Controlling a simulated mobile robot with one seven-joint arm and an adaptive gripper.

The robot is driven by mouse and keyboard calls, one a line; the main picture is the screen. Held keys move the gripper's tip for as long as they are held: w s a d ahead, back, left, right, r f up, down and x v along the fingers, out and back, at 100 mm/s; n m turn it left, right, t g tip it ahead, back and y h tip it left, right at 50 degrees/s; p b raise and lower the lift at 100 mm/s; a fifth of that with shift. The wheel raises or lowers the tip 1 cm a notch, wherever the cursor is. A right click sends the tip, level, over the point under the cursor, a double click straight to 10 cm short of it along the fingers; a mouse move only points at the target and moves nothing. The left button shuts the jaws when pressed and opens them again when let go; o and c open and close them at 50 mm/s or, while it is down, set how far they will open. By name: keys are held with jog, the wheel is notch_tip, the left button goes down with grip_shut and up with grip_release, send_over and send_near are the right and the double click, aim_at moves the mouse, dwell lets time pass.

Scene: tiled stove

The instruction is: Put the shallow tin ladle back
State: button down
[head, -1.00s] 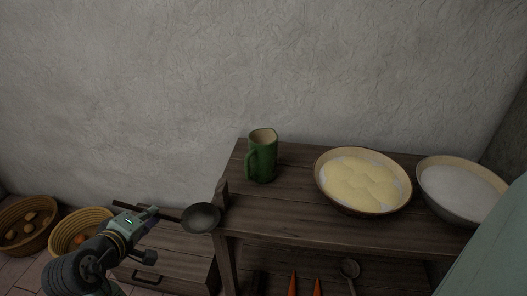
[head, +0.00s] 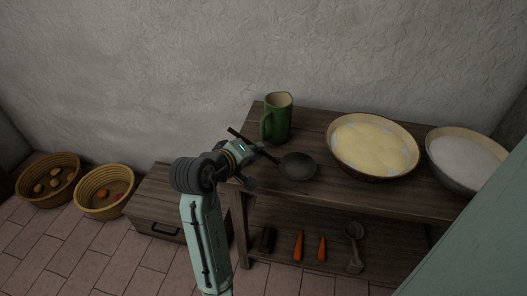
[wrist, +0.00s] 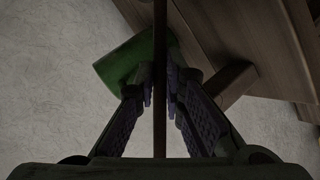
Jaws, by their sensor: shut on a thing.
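My gripper (head: 257,156) is shut on the handle of a dark, shallow ladle (head: 298,167). In the head view the ladle's round bowl is over the left front part of the wooden table (head: 400,190), to the right of my gripper. I cannot tell whether the bowl touches the tabletop. In the wrist view the thin handle (wrist: 160,115) runs between the two fingers (wrist: 161,88). A second, smaller ladle or spoon (head: 354,234) is on the lower shelf.
A green jug (head: 277,118) stands just behind the ladle. A bowl of dough (head: 372,146) and a bowl of white stuff (head: 467,160) are to the right. Carrots (head: 299,246) lie on the lower shelf. A wooden chest (head: 150,205) and baskets (head: 104,191) are at left.

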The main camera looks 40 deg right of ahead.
jog(key=shift+d, duration=1.2)
jog(key=shift+d+f, duration=0.1)
jog(key=shift+f, duration=0.1)
jog(key=shift+f+p, duration=0.4)
jog(key=shift+f, duration=1.35)
jog(key=c, duration=1.7)
grip_release()
jog(key=b+v, duration=0.1)
jog(key=v, duration=1.1)
jog(key=shift+s, duration=0.1)
